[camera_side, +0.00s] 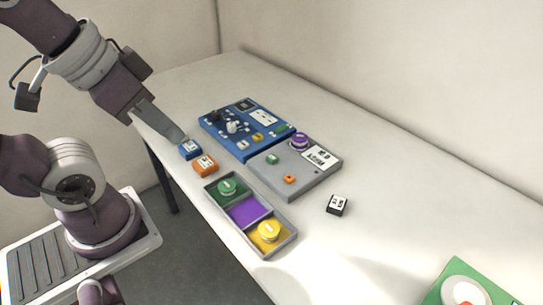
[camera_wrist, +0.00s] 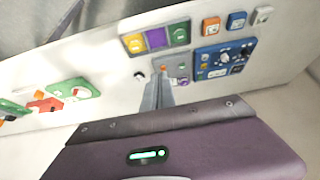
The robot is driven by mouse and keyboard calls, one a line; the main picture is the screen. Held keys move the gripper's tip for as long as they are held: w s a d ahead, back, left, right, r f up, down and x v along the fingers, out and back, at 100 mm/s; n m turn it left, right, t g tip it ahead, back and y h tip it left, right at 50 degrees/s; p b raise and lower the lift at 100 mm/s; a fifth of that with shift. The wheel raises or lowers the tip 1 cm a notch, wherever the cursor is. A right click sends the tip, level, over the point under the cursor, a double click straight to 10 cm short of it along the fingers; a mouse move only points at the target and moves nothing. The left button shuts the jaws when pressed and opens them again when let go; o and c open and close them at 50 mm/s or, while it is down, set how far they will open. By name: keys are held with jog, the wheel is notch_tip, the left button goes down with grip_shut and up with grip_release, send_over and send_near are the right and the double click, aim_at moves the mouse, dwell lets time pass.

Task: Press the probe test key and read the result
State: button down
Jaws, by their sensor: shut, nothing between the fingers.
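My gripper (camera_side: 181,136) is shut and empty, its narrow tip above the table's left edge beside a blue labelled block (camera_side: 190,149). In the wrist view my fingers (camera_wrist: 160,75) cover part of the grey panel. The blue panel (camera_side: 213,133) carries knobs, a dark display, a white label and small coloured keys. The grey panel (camera_side: 304,180) adjoins it, with a purple knob (camera_side: 299,140), a green button (camera_side: 271,159), an orange button (camera_side: 289,180) and a white label. The lettering is too small to read, so I cannot tell which is the probe test key.
An orange block (camera_side: 205,165) lies beside the blue one. A three-part tray (camera_side: 281,242) holds green and yellow round pieces. A black-and-white block (camera_side: 337,205) stands right. A pale block (camera_wrist: 262,15) shows in the wrist view. A green board (camera_side: 441,287) lies at front right.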

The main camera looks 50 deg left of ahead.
dwell(0.6)
jog(key=m+t+h, duration=0.3)
jog(key=m+h, duration=0.1)
jog(key=m, duration=1)
send_over(268, 158)
notch_tip(268, 158, down, 14)
jog(key=shift+r, duration=0.2)
jog(key=shift+f, duration=4.4)
